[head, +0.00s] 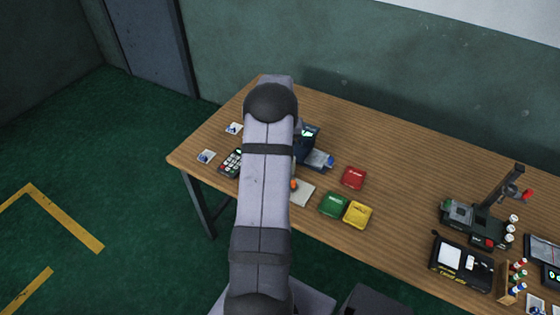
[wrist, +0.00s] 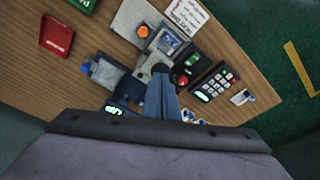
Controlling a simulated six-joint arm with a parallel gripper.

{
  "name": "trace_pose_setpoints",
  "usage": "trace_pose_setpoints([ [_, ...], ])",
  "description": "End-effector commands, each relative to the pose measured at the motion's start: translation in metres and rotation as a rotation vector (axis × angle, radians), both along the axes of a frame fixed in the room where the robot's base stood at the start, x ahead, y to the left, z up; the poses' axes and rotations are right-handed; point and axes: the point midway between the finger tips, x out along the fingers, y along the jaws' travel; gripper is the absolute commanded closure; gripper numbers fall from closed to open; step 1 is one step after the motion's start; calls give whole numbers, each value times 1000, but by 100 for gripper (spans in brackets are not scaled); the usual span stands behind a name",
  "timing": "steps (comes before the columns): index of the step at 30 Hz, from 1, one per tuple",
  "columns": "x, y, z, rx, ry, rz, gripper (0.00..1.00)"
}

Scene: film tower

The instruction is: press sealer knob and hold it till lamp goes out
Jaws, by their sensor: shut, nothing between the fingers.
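In the wrist view my gripper (wrist: 161,76) is shut and empty, its tips at a dark round knob (wrist: 160,68). I cannot tell whether they touch it or whether it is pressed down. The knob is on a grey-and-black device, probably the sealer (wrist: 145,66). Beside it is a dark unit (wrist: 187,70) with a small red spot (wrist: 183,80) and a green spot. Which spot is the lamp, and whether it is lit, I cannot tell. In the head view my arm hides the gripper and the knob.
A blue machine (head: 309,138) with a lit green display stands close by. A keypad device (wrist: 214,84) lies right of the fingers in the wrist view. An orange knob (wrist: 144,31) sits on a pale plate. Red (head: 353,178), green (head: 333,204) and yellow (head: 357,214) boxes lie on the table.

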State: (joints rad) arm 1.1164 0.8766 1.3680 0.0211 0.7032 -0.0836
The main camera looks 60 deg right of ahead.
Motion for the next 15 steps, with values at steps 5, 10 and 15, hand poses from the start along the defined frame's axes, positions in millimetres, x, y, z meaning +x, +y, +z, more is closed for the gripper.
trace_pose_setpoints([
  [5, 1, -1, 17, -3, -2, 0, 100],
  [10, 1, -2, 30, -5, -3, 0, 100],
  [15, 1, -1, 40, -4, -2, 0, 100],
])
